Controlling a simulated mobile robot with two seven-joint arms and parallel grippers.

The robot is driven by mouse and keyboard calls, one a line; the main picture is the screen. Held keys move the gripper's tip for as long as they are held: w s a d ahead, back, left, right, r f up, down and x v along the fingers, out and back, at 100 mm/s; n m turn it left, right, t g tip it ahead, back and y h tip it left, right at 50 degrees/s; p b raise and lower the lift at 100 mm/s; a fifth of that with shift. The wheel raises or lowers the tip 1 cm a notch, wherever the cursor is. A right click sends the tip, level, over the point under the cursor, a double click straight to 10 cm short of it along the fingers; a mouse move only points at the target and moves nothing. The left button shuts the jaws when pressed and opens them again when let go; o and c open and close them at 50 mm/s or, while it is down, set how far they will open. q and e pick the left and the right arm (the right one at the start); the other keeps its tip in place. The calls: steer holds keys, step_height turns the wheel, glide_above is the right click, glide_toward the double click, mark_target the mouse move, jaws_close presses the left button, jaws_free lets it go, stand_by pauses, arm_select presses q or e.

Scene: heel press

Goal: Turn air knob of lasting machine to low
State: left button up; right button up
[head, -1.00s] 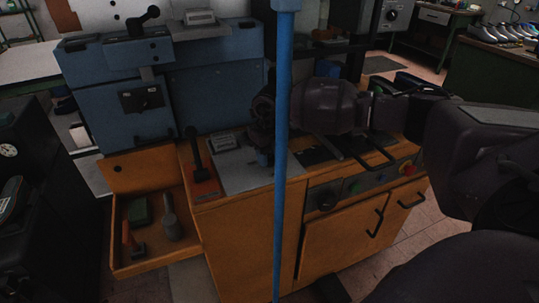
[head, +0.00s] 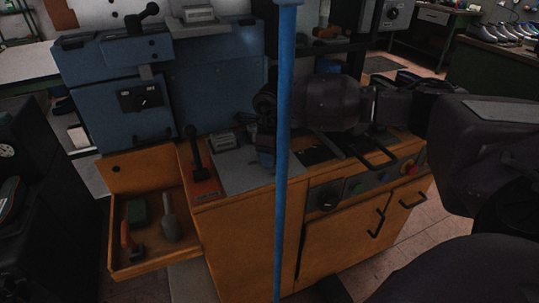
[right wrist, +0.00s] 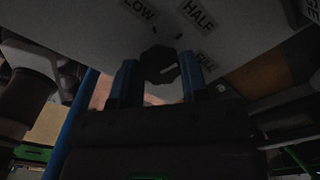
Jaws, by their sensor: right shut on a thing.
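The air knob (right wrist: 160,62) is a dark, many-sided knob under a pale panel (right wrist: 90,30) in the right wrist view. Printed labels LOW (right wrist: 139,9), HALF (right wrist: 199,15) and FULL (right wrist: 206,56) stand around it. My right gripper (right wrist: 158,80) has one blue finger on each side of the knob and is shut on it. Which label the knob points at is hard to tell. My left gripper is not in view.
A blue upright pole (head: 282,200) crosses the head view close to my right gripper. A lever on a red base (head: 204,186) stands left of the plate. An open drawer (head: 150,267) with tools juts out at left. A control strip (head: 365,185) runs along the cabinet front.

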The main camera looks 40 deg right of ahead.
steer(key=n, duration=0.3)
steer(key=shift+f+n+b, duration=0.1)
steer(key=shift+n+b, duration=0.25)
steer(key=shift+n, duration=0.05)
steer(key=n+b, duration=0.1)
steer(key=n, duration=0.3)
steer(key=shift+n, duration=0.3)
steer(key=shift+n+b, duration=0.3)
steer(key=shift+n, duration=1.6)
steer(key=shift+n+b, duration=0.3)
steer(key=o, duration=0.9)
